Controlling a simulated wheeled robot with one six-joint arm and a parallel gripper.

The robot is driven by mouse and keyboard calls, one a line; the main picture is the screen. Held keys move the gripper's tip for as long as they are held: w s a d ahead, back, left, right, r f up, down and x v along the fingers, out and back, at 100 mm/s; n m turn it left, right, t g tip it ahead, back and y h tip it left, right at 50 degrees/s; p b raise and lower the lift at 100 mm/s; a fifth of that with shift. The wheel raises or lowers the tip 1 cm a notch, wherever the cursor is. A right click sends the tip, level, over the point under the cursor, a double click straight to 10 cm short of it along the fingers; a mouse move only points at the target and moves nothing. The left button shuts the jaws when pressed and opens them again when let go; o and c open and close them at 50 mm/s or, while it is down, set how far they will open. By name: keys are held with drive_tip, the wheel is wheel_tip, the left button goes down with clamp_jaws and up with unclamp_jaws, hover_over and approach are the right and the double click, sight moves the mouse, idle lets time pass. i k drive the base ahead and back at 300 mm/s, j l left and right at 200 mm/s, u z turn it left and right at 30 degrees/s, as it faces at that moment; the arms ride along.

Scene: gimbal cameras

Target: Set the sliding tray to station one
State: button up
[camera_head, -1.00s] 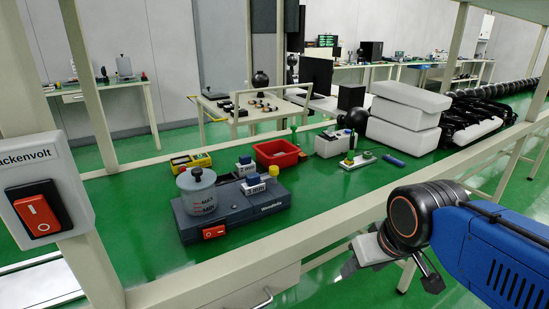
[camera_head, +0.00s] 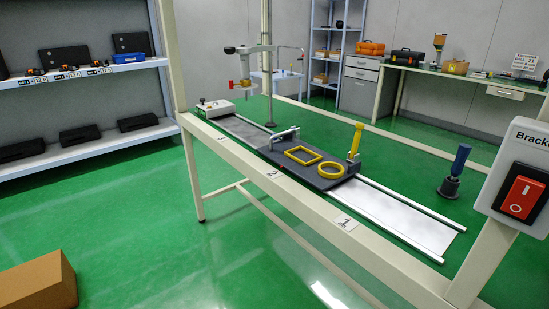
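The sliding tray (camera_head: 322,182) is a dark grey plate on a pale rail track (camera_head: 408,220). It carries a yellow square outline (camera_head: 303,154), a yellow ring (camera_head: 330,170), an upright yellow post (camera_head: 356,142) at its right and a grey handle-like bar (camera_head: 285,138) at its far left. The tray's left front, with a small red mark, lies near the label 2 (camera_head: 272,174). The label 1 (camera_head: 344,222) is on the front beam, nearer the camera and to the right. The label 3 (camera_head: 222,141) is farther left. My gripper is out of view.
A stand with an arm (camera_head: 268,85) rises behind the track's left end, near a white box (camera_head: 215,108). A blue-handled tool in a dark holder (camera_head: 454,172) stands right of the track. A red switch (camera_head: 521,197) hangs on the right post. The track's right end is bare.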

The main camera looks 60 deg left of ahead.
sight(305, 151)
drive_tip(key=u, duration=1.95)
